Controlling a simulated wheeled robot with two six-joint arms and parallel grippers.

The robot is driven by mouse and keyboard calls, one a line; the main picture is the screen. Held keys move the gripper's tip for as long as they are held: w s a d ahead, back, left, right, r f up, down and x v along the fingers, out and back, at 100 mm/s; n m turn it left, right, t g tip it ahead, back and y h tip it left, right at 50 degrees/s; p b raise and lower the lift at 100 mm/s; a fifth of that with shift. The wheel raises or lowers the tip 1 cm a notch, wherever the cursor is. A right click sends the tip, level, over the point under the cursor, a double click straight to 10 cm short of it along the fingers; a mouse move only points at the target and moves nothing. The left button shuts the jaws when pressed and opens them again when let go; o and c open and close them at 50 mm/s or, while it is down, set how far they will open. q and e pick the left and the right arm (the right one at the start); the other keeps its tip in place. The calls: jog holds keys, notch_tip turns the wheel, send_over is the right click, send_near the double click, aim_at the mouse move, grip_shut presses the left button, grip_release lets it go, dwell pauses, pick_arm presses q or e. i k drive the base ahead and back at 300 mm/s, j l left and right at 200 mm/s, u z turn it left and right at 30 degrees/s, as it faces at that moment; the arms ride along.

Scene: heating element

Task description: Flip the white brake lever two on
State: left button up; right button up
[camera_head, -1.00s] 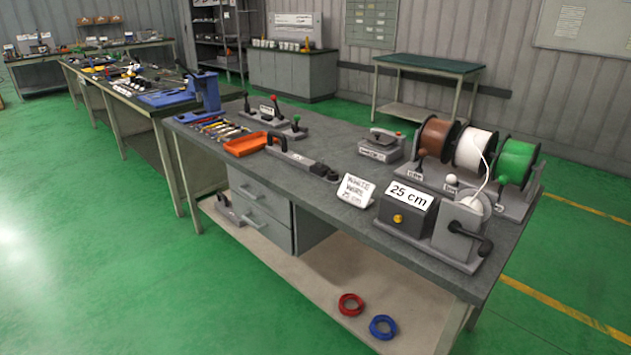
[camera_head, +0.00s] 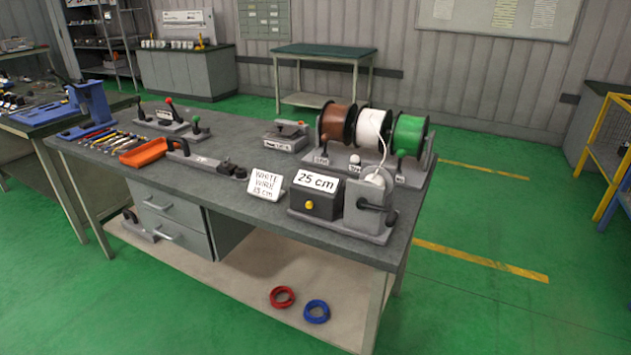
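The white brake lever (camera_head: 354,160), with a round white knob, stands on the grey spool stand (camera_head: 381,178) at the right back of the workbench. It is in front of the white wire spool (camera_head: 371,127). A brown-knobbed lever (camera_head: 324,141) stands to its left, before the brown spool (camera_head: 336,121). A green-knobbed lever (camera_head: 401,155) stands to its right, before the green spool (camera_head: 410,134). Small labels sit below the levers, too small to read surely. Neither of my grippers is in view.
In front of the spools are a box marked 25 cm (camera_head: 315,196), a grey crank device (camera_head: 368,207) and a "white wire" sign (camera_head: 266,184). An orange tray (camera_head: 146,152) lies left on the bench. The green floor right of the bench is clear up to a yellow frame (camera_head: 606,135).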

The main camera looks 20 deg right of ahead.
aim_at(354, 159)
jog(key=z, duration=1.5)
jog(key=i+l, duration=0.1)
jog(key=i, duration=0.8)
